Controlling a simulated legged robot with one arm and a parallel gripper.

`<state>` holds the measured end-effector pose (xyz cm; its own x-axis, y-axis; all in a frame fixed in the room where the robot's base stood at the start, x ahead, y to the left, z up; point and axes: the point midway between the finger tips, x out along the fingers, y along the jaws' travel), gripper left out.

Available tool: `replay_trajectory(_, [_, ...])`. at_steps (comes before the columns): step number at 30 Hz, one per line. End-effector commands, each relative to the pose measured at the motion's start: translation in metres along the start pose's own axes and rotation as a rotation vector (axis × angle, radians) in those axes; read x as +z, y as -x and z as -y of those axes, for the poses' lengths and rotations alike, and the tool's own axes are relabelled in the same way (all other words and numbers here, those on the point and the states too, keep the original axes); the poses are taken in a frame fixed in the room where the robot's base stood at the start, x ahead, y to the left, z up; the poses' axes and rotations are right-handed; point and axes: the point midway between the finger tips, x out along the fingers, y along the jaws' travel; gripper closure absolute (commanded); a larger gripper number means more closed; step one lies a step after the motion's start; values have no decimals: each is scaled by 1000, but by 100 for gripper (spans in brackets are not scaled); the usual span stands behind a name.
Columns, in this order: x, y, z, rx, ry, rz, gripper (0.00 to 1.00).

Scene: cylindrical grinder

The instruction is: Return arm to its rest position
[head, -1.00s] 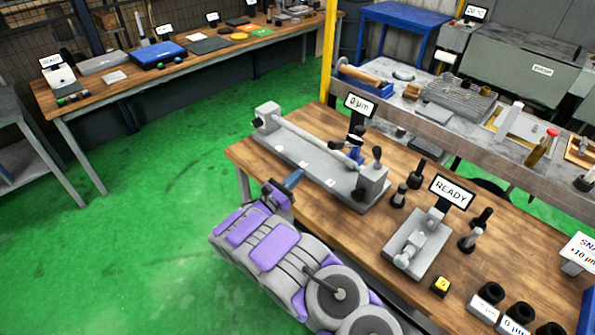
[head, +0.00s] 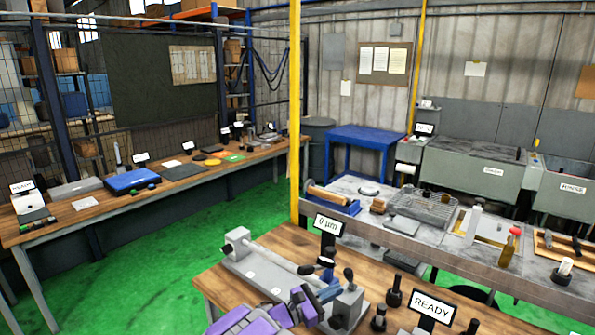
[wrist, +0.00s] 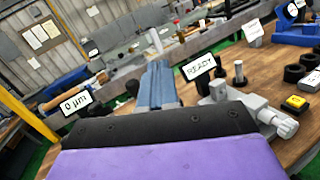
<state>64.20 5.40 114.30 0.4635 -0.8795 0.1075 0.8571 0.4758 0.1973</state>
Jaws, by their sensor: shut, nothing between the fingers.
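My arm, purple and grey, shows at the bottom of the head view, over the near edge of the wooden bench (head: 280,241). My gripper (head: 329,291) is at its end, in front of the grey bench fixture with a long bar (head: 272,258), partly hiding the fixture's near end. In the wrist view the blue-grey fingers (wrist: 158,68) are together, with nothing held between them. They point out past the black and purple wrist housing toward the bench. The lower arm is cut off by the frame.
The "0 µm" display (head: 327,224) and "READY" display (head: 433,307) stand on the bench. Behind is a grey counter (head: 400,240) with a wire basket (head: 427,207). A blue table (head: 372,135) and a yellow post (head: 295,120) stand farther back. Green floor at left is open.

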Motion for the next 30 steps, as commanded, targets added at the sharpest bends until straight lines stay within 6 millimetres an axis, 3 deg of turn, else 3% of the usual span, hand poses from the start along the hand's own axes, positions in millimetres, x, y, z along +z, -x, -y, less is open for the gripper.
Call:
replay_trajectory(1, [16, -16, 16, -62, -28, -12, 100])
replay_trajectory(6, [52, -44, 72, -257, -117, -61, 100])
replay_trajectory(15, [101, -66, 187, -605, -314, -170, 100])
replay_trajectory(23, [124, -51, 280, -898, -513, -284, 100])
replay_trajectory(30, [135, -2, 342, -1154, -701, -385, 100])
